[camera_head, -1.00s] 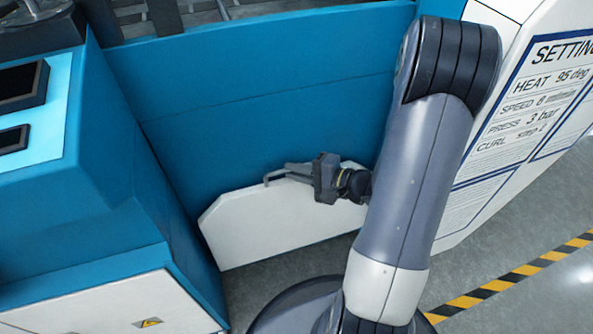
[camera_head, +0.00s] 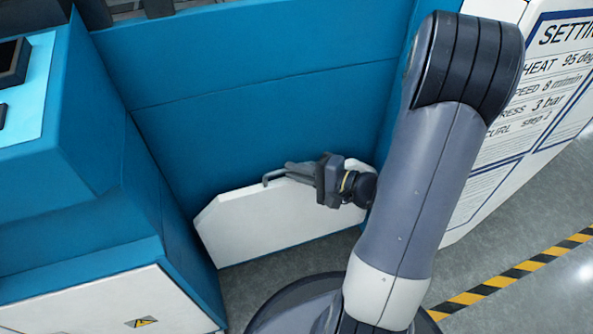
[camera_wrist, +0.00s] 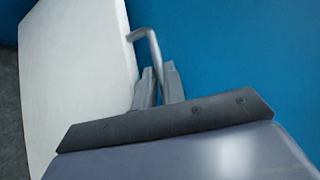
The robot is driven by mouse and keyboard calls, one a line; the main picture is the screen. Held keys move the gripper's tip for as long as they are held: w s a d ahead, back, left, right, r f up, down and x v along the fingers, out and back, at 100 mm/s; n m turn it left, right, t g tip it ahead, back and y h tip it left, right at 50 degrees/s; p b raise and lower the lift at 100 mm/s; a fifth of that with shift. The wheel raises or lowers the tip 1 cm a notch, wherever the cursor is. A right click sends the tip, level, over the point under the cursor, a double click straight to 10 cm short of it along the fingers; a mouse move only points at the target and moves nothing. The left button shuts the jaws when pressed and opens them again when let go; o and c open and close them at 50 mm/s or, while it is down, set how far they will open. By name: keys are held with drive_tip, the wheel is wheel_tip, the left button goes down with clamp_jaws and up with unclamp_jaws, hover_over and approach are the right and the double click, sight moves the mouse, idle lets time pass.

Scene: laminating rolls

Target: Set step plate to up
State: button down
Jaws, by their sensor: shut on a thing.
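The step plate (camera_head: 275,225) is a white panel low on the front of the blue machine. In the head view its upper edge lies close to the blue front; its exact tilt is hard to tell. A thin grey bent handle (camera_head: 267,178) runs along its upper edge. My gripper (camera_head: 290,168) is at this handle, its jaws shut on it. In the wrist view, the handle's bent end (camera_wrist: 148,42) sticks out past my fingers (camera_wrist: 158,80), with the white plate (camera_wrist: 75,70) to the left. The handle's far part is hidden by my gripper.
The blue machine front (camera_head: 270,110) rises behind the plate. A blue cabinet (camera_head: 75,190) stands at the left. A settings board (camera_head: 525,130) stands at the right, listing curl as a step. Open grey floor with a striped line (camera_head: 510,278) lies at lower right.

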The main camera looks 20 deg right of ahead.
drive_tip(key=c, duration=1.8)
unclamp_jaws()
drive_tip(key=shift+o, duration=0.2)
drive_tip(key=shift+d, duration=0.1)
drive_tip(key=p+v, duration=0.2)
drive_tip(key=v, duration=0.8)
drive_tip(key=shift+s+d, duration=0.15)
drive_tip(key=shift+s, duration=0.15)
drive_tip(key=b+x, duration=0.2)
drive_tip(key=x, duration=0.8)
drive_tip(key=shift+w+a, duration=0.25)
drive_tip(key=shift+w, duration=0.05)
drive_tip(key=shift+d, duration=0.1)
